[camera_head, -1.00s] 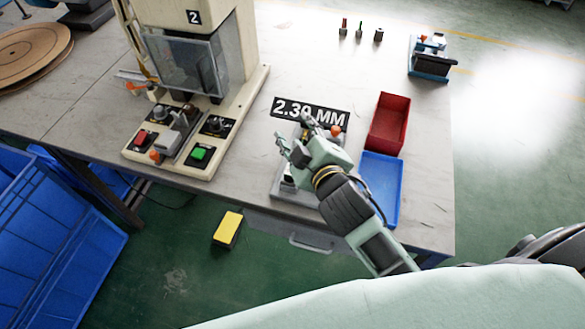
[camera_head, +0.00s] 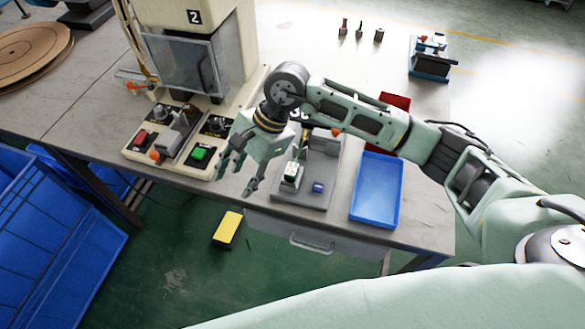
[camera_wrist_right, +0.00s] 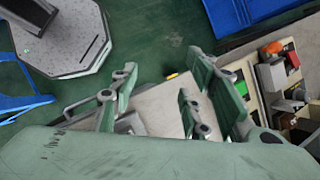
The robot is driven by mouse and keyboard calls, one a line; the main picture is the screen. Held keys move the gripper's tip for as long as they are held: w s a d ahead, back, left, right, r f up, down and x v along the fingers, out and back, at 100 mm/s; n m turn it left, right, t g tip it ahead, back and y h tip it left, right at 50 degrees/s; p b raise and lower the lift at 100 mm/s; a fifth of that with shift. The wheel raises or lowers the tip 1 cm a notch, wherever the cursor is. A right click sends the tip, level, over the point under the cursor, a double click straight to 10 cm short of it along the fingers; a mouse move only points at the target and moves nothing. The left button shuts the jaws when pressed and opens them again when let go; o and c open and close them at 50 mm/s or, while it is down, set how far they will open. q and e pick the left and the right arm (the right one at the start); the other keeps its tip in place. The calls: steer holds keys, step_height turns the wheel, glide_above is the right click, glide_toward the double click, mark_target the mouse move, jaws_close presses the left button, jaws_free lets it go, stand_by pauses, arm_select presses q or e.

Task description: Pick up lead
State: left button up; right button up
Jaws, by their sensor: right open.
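My right gripper (camera_head: 235,180) is open and empty. It points down near the table's front edge, between the press and a grey fixture. In the right wrist view the spread fingers (camera_wrist_right: 163,100) have nothing between them. I cannot make out a lead for certain. The grey fixture (camera_head: 303,196) carries a small white and green block (camera_head: 292,174) and a blue piece (camera_head: 318,187). My right forearm hides part of the fixture's rear and the size label behind it. My left gripper is not in view.
The press (camera_head: 214,68) labelled 2, with a green button (camera_head: 199,154), stands left of my gripper. A blue tray (camera_head: 376,191) lies right of the fixture; a red tray (camera_head: 395,101) is mostly hidden by my arm. A blue crate (camera_head: 50,240) stands at lower left.

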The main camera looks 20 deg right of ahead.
mark_target(293, 167)
steer(key=w+d+h, duration=0.1)
steer(key=d+h, duration=0.1)
steer(key=d, duration=0.2)
steer(key=w+d+h, duration=0.2)
steer(key=d, duration=0.2)
steer(key=w+d+h, duration=0.1)
steer(key=d+h, duration=0.1)
steer(key=d, duration=0.3)
steer(key=shift+w+f+n+t, duration=0.15)
steer(key=shift+f+n+t, duration=0.05)
steer(key=shift+n+t, duration=0.2)
steer(key=f+p, duration=0.1)
steer(key=f, duration=0.1)
steer(key=f+p, duration=0.1)
steer(key=f, duration=0.1)
steer(key=f+p, duration=0.1)
steer(key=f, duration=0.2)
steer(key=shift+d, duration=0.25)
steer(key=shift+f, duration=0.3)
steer(key=shift+w, duration=0.1)
steer(key=shift+c, duration=0.5)
jaws_close()
